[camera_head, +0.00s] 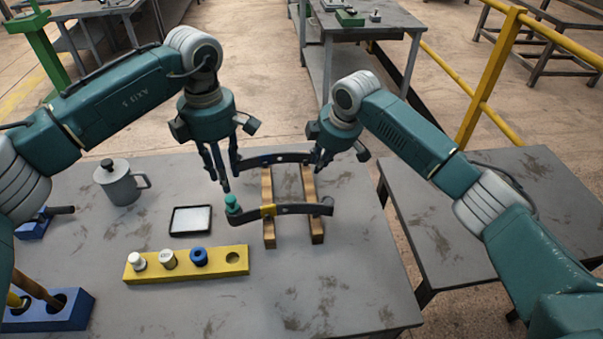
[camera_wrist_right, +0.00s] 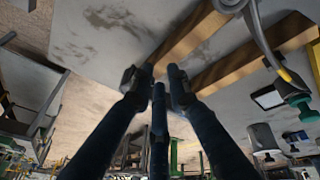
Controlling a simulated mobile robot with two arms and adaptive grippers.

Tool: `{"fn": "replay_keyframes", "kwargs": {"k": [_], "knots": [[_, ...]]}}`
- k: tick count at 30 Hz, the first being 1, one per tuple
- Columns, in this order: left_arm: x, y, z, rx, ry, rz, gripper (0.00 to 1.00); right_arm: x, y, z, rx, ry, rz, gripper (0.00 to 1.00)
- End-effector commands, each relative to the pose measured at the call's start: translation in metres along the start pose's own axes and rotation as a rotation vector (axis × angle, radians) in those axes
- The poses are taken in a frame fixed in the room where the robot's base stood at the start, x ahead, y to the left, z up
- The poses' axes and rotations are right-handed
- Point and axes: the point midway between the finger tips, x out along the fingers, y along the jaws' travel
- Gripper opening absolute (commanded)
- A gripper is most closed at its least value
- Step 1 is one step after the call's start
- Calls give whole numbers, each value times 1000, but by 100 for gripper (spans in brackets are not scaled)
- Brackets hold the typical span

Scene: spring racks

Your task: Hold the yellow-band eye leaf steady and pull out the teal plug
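The yellow-band eye leaf (camera_head: 295,209) is a dark curved bar lying across two wooden rails, with a yellow band left of its middle. The teal plug (camera_head: 232,203) sits at its left eye; it also shows in the right wrist view (camera_wrist_right: 287,86). My left gripper (camera_head: 226,182) points down just above and behind the plug. Its fingers look spread, with nothing seen between them. My right gripper (camera_head: 319,160) is near the right end of the back leaf (camera_head: 272,160), apart from the yellow-band leaf. In its wrist view the fingers (camera_wrist_right: 157,82) are apart and empty.
The wooden rails (camera_head: 314,226) rest on the grey table (camera_head: 365,280). A yellow block (camera_head: 215,268) in front holds white and blue pieces and an empty hole. The right front of the table is free.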

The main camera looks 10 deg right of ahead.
Motion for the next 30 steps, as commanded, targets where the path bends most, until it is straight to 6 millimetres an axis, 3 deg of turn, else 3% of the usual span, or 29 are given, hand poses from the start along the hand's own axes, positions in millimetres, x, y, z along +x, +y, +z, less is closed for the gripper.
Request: {"fn": "replay_keyframes", "kwargs": {"k": [1, 6, 13, 17, 30], "knots": [[0, 0, 0, 0, 0, 0, 31, -15, -18, -17, -57, -32, -43, 16], [0, 0, 0, 0, 0, 0, 31, -53, -71, -36, -207, -164, -176, 16], [0, 0, 0, 0, 0, 0, 31, -72, -101, -39, -288, -239, -247, 16], [0, 0, 0, 0, 0, 0, 31, -61, -106, -35, -291, -244, -252, 16], [0, 0, 0, 0, 0, 0, 31, 10, -120, -15, -288, -242, -251, 16]]}}
